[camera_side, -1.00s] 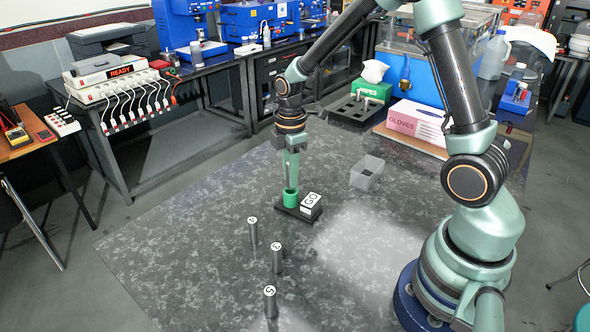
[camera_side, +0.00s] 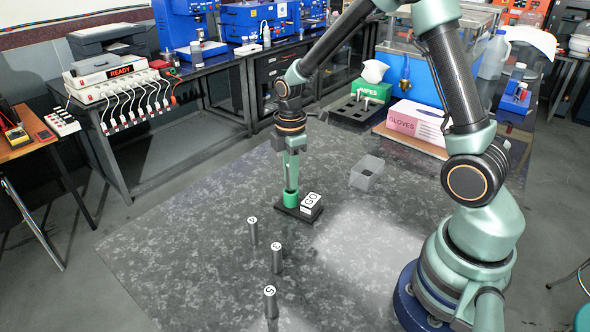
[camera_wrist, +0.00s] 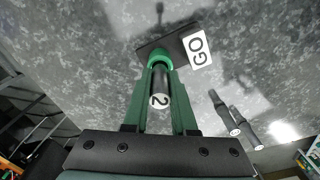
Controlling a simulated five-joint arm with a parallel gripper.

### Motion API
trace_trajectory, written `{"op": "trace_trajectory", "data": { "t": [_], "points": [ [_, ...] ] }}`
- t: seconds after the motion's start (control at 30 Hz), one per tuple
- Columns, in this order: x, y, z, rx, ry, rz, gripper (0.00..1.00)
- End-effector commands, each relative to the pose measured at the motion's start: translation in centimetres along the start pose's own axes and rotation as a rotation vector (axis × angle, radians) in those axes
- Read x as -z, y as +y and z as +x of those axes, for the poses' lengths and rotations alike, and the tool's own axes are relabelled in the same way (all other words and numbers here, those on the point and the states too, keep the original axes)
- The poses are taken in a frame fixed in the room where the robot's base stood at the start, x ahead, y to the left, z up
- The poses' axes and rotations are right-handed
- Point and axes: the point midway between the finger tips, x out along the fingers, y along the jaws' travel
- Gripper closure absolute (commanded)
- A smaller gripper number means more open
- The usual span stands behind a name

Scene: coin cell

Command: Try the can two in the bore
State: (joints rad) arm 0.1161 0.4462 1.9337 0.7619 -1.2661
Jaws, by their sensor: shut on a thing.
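Can two (camera_wrist: 158,98) is a dark cylinder with a white "2" on its near end, seen in the wrist view. My gripper (camera_wrist: 160,82) is shut on it, one green finger on each side. The bore is a green ring (camera_wrist: 160,56) on a dark base plate (camera_wrist: 147,48). The can's far end meets the ring, and the fingers hide how deep it sits. In the side view, my gripper (camera_side: 291,186) points down right over the green ring (camera_side: 291,199), and the can is hidden.
A white "GO" block (camera_side: 311,203) sits on the plate right of the ring. Three dark cans, a far one (camera_side: 253,234), a middle one (camera_side: 277,262) and a near one (camera_side: 271,306), stand in front. A grey open bin (camera_side: 367,178) stands behind right. The mat's left side is clear.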

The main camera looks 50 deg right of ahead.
Motion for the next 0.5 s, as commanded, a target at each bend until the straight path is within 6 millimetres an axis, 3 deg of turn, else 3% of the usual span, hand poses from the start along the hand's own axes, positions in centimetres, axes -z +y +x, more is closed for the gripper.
{"op": "trace_trajectory", "data": {
  "t": [0.5],
  "points": [
    [0.0, 0.0, 1.2, 0.001, 0.0, 0.0, 1.0]
  ]
}}
